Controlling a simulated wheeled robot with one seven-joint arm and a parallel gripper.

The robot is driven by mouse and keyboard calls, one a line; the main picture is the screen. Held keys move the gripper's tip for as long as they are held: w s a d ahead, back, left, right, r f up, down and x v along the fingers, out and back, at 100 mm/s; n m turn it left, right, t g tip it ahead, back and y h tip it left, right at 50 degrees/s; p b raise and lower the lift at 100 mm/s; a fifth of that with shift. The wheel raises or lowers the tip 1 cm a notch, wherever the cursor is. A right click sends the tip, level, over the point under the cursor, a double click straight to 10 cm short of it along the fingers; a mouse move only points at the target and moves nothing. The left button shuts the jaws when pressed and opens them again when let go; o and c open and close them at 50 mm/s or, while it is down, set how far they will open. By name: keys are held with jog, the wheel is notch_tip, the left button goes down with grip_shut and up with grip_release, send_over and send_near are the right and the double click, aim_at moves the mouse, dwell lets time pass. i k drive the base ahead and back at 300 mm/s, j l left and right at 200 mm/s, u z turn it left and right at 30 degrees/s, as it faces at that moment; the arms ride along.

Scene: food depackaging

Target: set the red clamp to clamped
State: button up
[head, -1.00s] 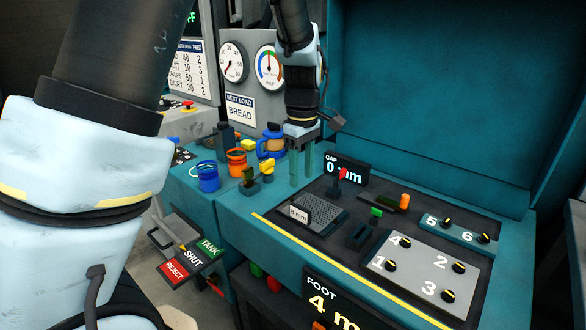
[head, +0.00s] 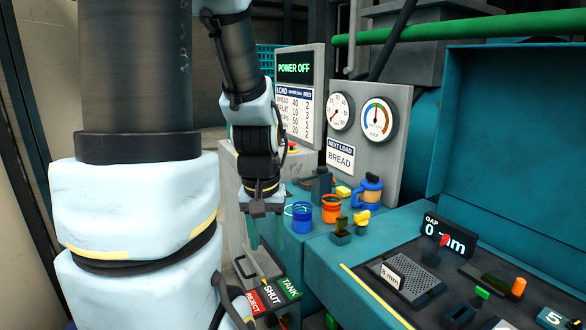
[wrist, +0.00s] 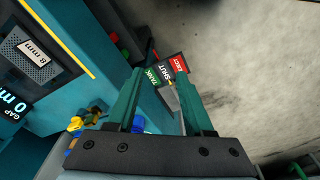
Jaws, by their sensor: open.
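A small red-topped lever (head: 444,240), which looks like the red clamp, stands on the dark control panel in front of the GAP display (head: 450,236). I cannot tell its setting from here. It does not show clearly in the wrist view. My gripper (head: 267,243) is open and empty, pointing down well to the left of the lever, off the control panel. In the wrist view my gripper (wrist: 161,74) has its two green fingers apart, with the REJECT/SHUT/TANK plate (wrist: 168,72) below and beyond them.
A blue cup (head: 301,217), an orange cup (head: 331,209) and a yellow-topped switch (head: 361,220) stand on the teal ledge between gripper and panel. A green knob (head: 482,293) and orange knob (head: 519,286) sit near the lever. Open floor (wrist: 245,60) lies beyond the plate.

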aim_at(438, 240)
jog(key=z, duration=1)
